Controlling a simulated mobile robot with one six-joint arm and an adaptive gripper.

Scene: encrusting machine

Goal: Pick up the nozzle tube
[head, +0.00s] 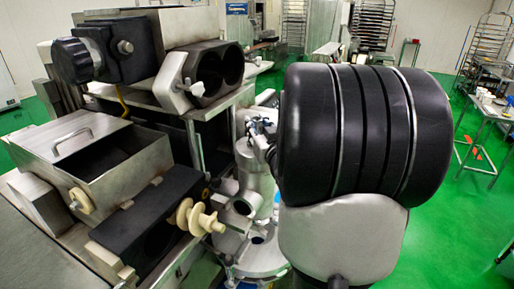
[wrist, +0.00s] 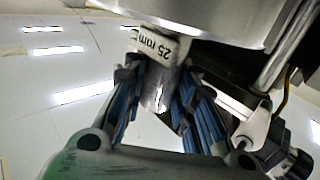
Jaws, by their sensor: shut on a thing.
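In the wrist view, the nozzle tube (wrist: 154,90) is a short bright metal cylinder. A pale block marked "25 mm" (wrist: 157,46) sits at its upper end, below a large grey metal body. My gripper (wrist: 160,97) has its blue-padded fingers on both sides of the tube and is shut on it. The tube's far side and its join to the metal body above cannot be made out. In the head view, my own black and grey arm covers much of the middle, and the tube cannot be made out there.
The encrusting machine (head: 85,150) fills the left, with an open steel hopper and a cream screw (head: 200,217) sticking out. Grey metal cylinders (head: 255,178) stand close to my arm. A steel table (head: 490,112) is at right. Green floor (head: 440,235) is open to the right.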

